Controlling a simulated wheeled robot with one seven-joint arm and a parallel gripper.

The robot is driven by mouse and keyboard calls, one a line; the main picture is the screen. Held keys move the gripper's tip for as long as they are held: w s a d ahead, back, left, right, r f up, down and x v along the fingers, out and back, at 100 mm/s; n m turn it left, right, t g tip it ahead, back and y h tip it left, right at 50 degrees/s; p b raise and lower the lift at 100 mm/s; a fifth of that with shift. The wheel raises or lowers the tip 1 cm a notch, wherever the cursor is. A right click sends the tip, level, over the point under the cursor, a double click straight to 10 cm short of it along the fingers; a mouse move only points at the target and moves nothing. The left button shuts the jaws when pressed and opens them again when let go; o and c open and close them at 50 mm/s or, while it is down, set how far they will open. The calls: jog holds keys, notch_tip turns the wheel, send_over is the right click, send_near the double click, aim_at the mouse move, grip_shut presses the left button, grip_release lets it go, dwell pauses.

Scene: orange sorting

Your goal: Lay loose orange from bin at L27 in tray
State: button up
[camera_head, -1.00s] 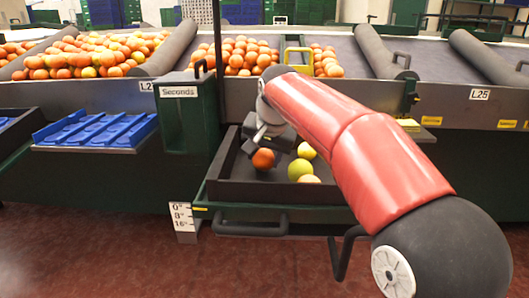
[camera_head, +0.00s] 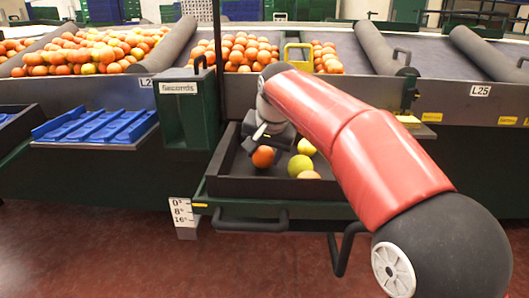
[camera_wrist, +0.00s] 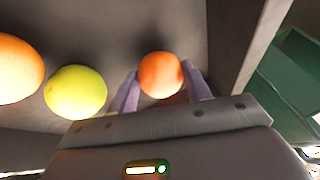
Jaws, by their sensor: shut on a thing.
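An orange (camera_head: 263,156) is in the left part of a dark open bin (camera_head: 240,188) below the conveyor. My gripper (camera_head: 268,141) reaches down into the bin and is shut on this orange. In the wrist view the orange (camera_wrist: 160,74) sits between the two pale fingers of my gripper (camera_wrist: 162,86). I cannot tell whether it touches the bin floor. A blue tray (camera_head: 97,129) with ridged slots lies on the left, and its slots look empty. The bin's label is not readable here.
Yellow-green fruits (camera_head: 300,166) and another orange (camera_head: 309,175) lie right of my gripper in the bin. A green Seconds box (camera_head: 188,115) stands between the tray and the bin. Many oranges (camera_head: 95,50) lie on the conveyor behind.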

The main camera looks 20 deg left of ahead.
jog(key=shift+f, duration=0.45)
dwell(0.3)
jog(key=o, duration=1.7)
jog(key=shift+f, duration=0.1)
jog(key=shift+c, duration=0.2)
jog(key=shift+r+p, duration=3.9)
jog(key=shift+r, duration=0.25)
